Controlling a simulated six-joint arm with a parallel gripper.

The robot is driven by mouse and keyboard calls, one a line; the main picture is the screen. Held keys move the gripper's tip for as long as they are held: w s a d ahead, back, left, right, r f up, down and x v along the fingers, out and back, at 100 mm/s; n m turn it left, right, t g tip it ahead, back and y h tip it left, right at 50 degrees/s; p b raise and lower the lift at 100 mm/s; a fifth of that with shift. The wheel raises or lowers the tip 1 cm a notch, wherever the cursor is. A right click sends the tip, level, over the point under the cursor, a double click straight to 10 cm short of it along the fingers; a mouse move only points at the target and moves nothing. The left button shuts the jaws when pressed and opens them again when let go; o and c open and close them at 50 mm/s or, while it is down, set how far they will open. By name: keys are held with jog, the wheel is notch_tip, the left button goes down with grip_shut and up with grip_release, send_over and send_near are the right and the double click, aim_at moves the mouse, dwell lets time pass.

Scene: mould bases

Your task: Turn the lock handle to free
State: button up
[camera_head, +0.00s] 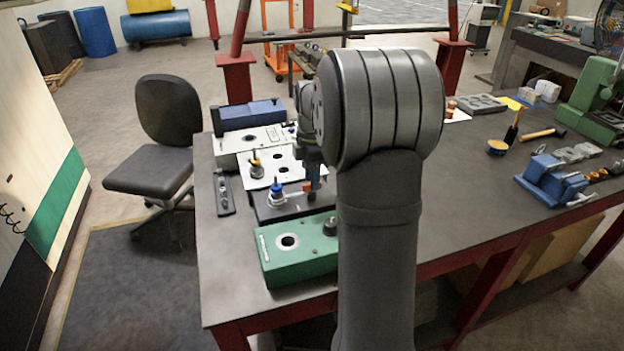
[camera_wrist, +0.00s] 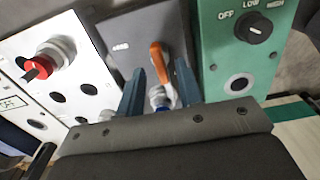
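The lock handle is an orange lever with a blue and silver hub (camera_wrist: 158,97) on a dark grey base (camera_wrist: 120,45). In the wrist view the orange lever (camera_wrist: 160,62) lies between the two blue-grey fingers of my gripper (camera_wrist: 160,85). A gap shows on each side, so my gripper looks open around it. In the head view the blue-topped hub (camera_head: 276,187) stands on the dark base, with the orange lever (camera_head: 304,187) to its right at my fingers. My arm link hides the base's right end and most of my gripper.
A green base (camera_head: 290,265) with an OFF/LOW/HIGH dial (camera_wrist: 255,27) stands close in front. White bases (camera_head: 228,146) stand behind; one carries a red knob (camera_wrist: 42,66). A blue block (camera_head: 250,113) is farther back. A dark slim part (camera_head: 223,192) lies left. Tools lie at the right.

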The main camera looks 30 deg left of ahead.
jog(key=shift+f, duration=0.7)
grip_shut()
